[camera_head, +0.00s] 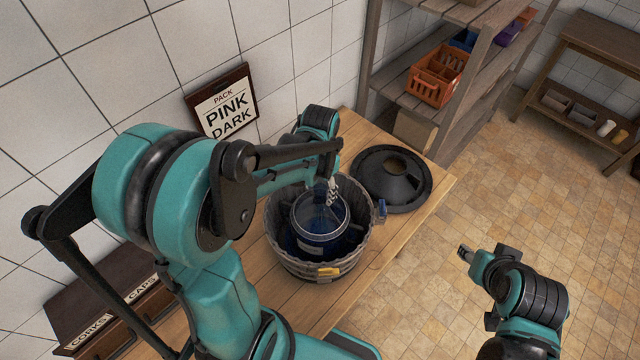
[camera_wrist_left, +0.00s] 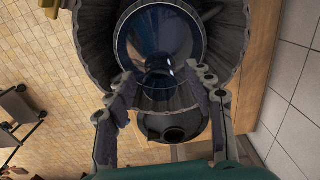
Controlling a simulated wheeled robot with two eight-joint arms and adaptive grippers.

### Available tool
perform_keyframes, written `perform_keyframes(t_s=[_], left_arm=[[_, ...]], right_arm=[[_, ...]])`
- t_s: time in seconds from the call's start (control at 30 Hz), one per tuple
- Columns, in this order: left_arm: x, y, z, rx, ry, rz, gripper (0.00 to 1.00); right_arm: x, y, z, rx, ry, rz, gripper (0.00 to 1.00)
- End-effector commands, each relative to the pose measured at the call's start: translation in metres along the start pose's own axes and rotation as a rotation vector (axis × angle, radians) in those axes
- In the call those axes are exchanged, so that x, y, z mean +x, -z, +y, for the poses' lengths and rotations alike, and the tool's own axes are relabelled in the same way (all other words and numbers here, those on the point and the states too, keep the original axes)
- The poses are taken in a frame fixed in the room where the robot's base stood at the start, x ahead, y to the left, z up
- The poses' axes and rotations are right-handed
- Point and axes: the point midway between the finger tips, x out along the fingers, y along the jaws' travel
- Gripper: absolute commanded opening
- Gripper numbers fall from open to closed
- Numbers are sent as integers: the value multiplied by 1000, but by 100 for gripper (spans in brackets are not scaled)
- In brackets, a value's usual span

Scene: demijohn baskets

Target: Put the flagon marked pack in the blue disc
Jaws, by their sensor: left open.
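A dark blue glass flagon (camera_head: 322,222) with a pale label low on its side stands in a grey slatted tub (camera_head: 292,262) on the wooden table. The wrist view shows its round glass top (camera_wrist_left: 160,35) inside the tub (camera_wrist_left: 232,40). My left gripper (camera_head: 332,190) is over the tub at the flagon's far side. In the wrist view its open fingers (camera_wrist_left: 162,88) are spread near the glass; I cannot tell if they touch. My right gripper (camera_head: 465,252) is away over the floor, its jaws too small to judge. I cannot make out a blue disc.
A wall sign (camera_head: 222,103) reads PACK, PINK, DARK. A black cone-shaped piece with a hole (camera_head: 408,194) lies right of the tub. Boxes labelled CORKS and CAPS (camera_head: 105,300) are at left. Shelving with an orange crate (camera_head: 436,76) stands behind.

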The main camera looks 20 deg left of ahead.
Motion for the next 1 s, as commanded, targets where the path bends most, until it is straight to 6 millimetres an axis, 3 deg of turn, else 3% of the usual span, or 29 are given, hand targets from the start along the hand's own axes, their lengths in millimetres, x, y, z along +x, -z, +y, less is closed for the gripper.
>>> perform_keyframes(t_s=[0.17,0.6,0.77,1.0], left_arm=[[-20,0,0,0,0,0,53],[-106,0,0,0,0,0,53],[-118,0,0,0,0,0,53],[-120,0,0,0,0,0,53]], right_arm=[[0,0,0,0,0,0,40],[0,0,0,0,0,0,40],[0,0,0,0,0,0,40],[0,0,0,0,0,0,40]])
